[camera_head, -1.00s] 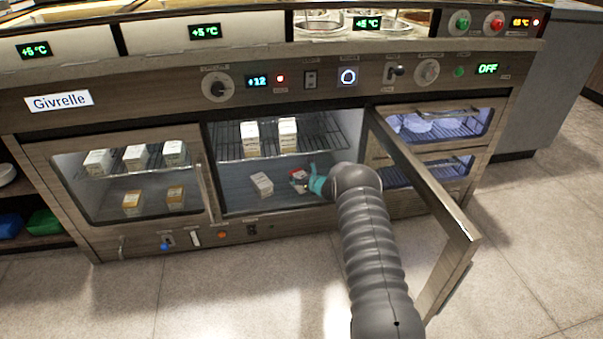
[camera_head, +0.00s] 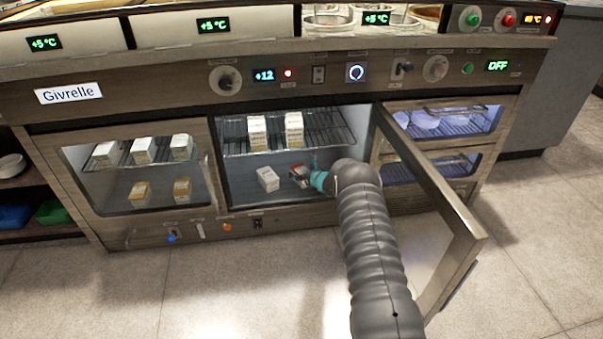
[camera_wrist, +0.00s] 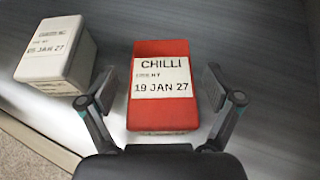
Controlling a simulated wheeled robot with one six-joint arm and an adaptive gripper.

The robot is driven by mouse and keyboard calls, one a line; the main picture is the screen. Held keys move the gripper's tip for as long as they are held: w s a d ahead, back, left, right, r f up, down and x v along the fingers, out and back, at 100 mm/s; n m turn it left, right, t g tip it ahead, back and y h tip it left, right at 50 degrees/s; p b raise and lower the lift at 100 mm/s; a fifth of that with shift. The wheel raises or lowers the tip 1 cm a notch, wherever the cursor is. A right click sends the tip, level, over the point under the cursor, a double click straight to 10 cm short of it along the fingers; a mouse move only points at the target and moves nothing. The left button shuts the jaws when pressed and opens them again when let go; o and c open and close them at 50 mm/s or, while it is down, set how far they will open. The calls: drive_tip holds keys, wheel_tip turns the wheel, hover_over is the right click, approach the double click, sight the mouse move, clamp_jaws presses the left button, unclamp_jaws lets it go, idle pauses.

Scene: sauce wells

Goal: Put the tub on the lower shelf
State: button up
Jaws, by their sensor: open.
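A red tub (camera_wrist: 162,112) with a white label reading CHILLI, 19 JAN 27 stands in the wrist view between the two fingers of my gripper (camera_wrist: 161,100). The fingers are open, with a gap on each side of the tub. In the head view the red tub (camera_head: 299,173) is on the floor of the open middle cabinet, partly hidden by my teal gripper (camera_head: 315,176). The wire shelf (camera_head: 322,127) is above it, bearing two white cartons (camera_head: 257,133).
A white tub (camera_wrist: 57,57) with a dated label stands close on the left; it also shows in the head view (camera_head: 268,179). The open door (camera_head: 440,195) stands right of my arm. A closed glass-fronted cabinet (camera_head: 120,197) holding several cartons is on the left.

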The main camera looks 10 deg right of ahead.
drive_tip(key=shift+r, duration=0.2)
drive_tip(key=p+v, duration=0.1)
drive_tip(key=v, duration=1.1)
drive_tip(key=s+a+r+n+g+y, duration=0.15)
drive_tip(key=a+r+n, duration=0.25)
drive_tip(key=r, duration=0.4)
drive_tip(key=s+a+r+n+g+y, duration=0.1)
drive_tip(key=s+a+r+n+y, duration=0.2)
drive_tip(key=r, duration=0.5)
drive_tip(key=s+a+r+n+g, duration=0.2)
drive_tip(key=s+a+r+n, duration=0.25)
drive_tip(key=s+r, duration=0.25)
drive_tip(key=s+a+r+n+g, duration=0.1)
drive_tip(key=s+a+r+n, duration=0.2)
drive_tip(key=s+r+n, duration=0.3)
drive_tip(key=s+r+n+g+h, duration=0.15)
drive_tip(key=s+r+n, duration=0.25)
drive_tip(key=s, duration=0.6)
drive_tip(key=s+r+n+g+h, duration=0.1)
drive_tip(key=s+r+n+h, duration=0.2)
drive_tip(key=s, duration=0.7)
drive_tip(key=s+d+n+t+h, duration=0.1)
drive_tip(key=s+d+n+h, duration=0.4)
drive_tip(key=s, duration=1.1)
drive_tip(key=d+n, duration=0.2)
drive_tip(key=d, duration=0.2)
drive_tip(key=shift+s, duration=0.35)
